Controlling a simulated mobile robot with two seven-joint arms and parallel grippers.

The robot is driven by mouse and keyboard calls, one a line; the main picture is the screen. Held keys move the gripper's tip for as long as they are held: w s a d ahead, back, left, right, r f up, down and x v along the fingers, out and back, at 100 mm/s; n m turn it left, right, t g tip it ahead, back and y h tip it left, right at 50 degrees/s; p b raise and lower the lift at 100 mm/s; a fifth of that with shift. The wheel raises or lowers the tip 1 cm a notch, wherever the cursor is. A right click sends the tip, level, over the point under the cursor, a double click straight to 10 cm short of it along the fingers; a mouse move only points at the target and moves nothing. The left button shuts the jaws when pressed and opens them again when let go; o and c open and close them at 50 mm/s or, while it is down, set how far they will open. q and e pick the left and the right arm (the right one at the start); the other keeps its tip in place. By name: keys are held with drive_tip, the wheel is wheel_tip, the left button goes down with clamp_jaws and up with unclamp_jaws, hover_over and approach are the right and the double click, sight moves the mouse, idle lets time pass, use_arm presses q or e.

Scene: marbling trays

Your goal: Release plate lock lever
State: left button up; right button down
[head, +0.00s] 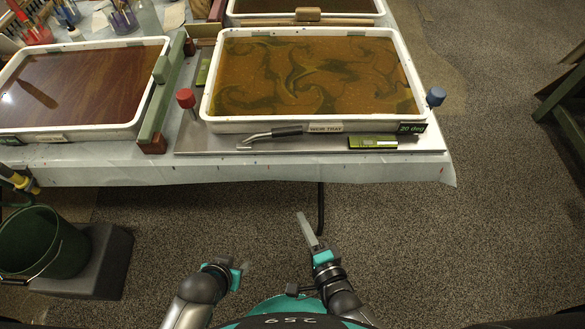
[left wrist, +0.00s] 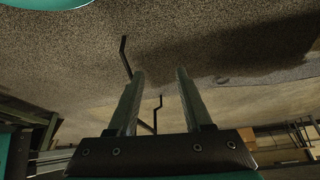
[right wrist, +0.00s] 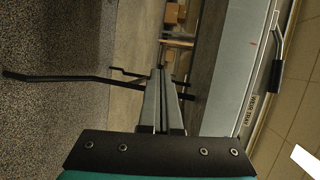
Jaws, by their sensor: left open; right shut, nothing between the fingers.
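The lock lever (head: 272,134), a bent metal arm with a black grip, lies along the front edge of the metal plate (head: 190,140), just below the rim of the tray labelled weir tray (head: 216,127). The lever also shows at the upper right of the right wrist view (right wrist: 277,68). My right gripper (head: 303,222) is shut and empty in front of the table, below and apart from the lever. In its wrist view the fingertips (right wrist: 160,72) are together. My left gripper (left wrist: 157,74) is open and empty, low in front of the table; its fingers are hard to make out in the head view.
A red knob (head: 186,98) and a blue knob (head: 435,96) flank the weir tray. A green-and-silver block (head: 373,142) sits on the plate's front edge. A black rod (head: 320,207) hangs below the table edge near my right gripper. A green bucket (head: 42,243) stands at left.

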sight(273, 136)
use_arm(q)
drive_tip(key=w+d+r+t+h+b, duration=0.1)
drive_tip(key=w+d+r+t+b, duration=0.1)
drive_tip(key=r+b, duration=0.5)
drive_tip(key=shift+w+t+b, duration=0.5)
drive_tip(key=shift+w+b, duration=0.7)
drive_tip(key=shift+b, duration=1.5)
use_arm(e)
wheel_tip(273, 136, up, 11)
drive_tip(key=a+m+t+h, duration=0.1)
drive_tip(key=m+t+h, duration=0.2)
drive_tip(key=m+t, duration=0.7)
drive_tip(key=shift+w+a+f+m, duration=0.15)
drive_tip(key=shift+w+a+m, duration=0.25)
drive_tip(key=shift+m, duration=4.1)
drive_tip(key=shift+w, duration=0.1)
use_arm(q)
drive_tip(key=shift+w+d+t+h+b, duration=0.45)
drive_tip(key=shift+w+d+t, duration=0.2)
drive_tip(key=shift+d+t, duration=0.25)
use_arm(e)
drive_tip(key=x, duration=1)
use_arm(q)
drive_tip(key=shift+s, duration=0.15)
